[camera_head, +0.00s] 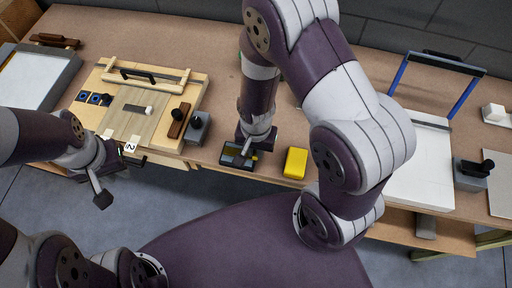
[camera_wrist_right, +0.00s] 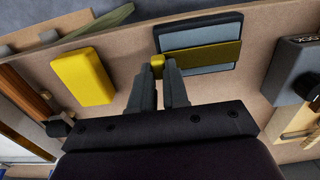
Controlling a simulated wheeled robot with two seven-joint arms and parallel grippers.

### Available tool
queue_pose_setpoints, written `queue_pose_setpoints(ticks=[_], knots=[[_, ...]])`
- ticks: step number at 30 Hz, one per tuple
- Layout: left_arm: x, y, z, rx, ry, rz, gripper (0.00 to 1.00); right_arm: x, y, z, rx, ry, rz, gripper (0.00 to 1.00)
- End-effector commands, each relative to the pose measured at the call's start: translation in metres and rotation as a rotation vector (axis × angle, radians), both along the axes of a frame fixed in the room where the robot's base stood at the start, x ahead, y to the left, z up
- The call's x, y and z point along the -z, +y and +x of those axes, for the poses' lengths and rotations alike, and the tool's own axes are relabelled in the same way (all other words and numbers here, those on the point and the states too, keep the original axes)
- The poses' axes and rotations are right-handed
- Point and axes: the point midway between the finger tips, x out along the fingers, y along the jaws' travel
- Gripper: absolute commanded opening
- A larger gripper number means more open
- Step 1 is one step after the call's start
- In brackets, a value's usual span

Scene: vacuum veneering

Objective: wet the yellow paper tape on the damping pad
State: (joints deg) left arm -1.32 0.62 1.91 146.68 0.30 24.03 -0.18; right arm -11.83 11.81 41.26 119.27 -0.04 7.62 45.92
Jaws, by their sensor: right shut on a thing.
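The damping pad, a dark tray with a blue-grey face, lies at the bench's front edge in the head view (camera_head: 230,157); it also shows in the right wrist view (camera_wrist_right: 200,30). The yellow paper tape (camera_wrist_right: 212,56) is an olive-yellow strip lying across the pad, its near end beyond the pad's edge. My right gripper (camera_wrist_right: 168,78) is shut on that end. In the head view the right gripper (camera_head: 252,154) largely hides the tape. My left gripper (camera_head: 118,152) is at the bench's front edge, near a white tag marked 2; its fingers are unclear.
A yellow block (camera_head: 295,163) lies beside the pad. A wooden board with a frame (camera_head: 150,75) and a grey block with a black knob (camera_head: 197,127) stand to the left. A white panel with a blue-posted frame (camera_head: 420,160) is at the right. Bare bench lies behind the pad.

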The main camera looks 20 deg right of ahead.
Motion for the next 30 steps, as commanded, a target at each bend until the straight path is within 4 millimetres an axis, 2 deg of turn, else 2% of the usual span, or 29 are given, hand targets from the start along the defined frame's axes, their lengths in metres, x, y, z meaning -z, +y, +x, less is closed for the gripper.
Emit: queue_pose_setpoints(ticks=[3, 21, 30], knots=[[-0.018, 0.0, 0.0, 0.0, 0.0, 0.0, 0.25, -0.019, 0.0, 0.0, 0.0, 0.0, 0.0, 0.0], [-0.08, 0.0, 0.0, 0.0, 0.0, 0.0, 0.25, -0.084, 0.0, 0.0, 0.0, 0.0, 0.0, 0.0], [-0.08, 0.0, 0.0, 0.0, 0.0, 0.0, 0.25, -0.085, 0.0, 0.0, 0.0, 0.0, 0.0, 0.0]])
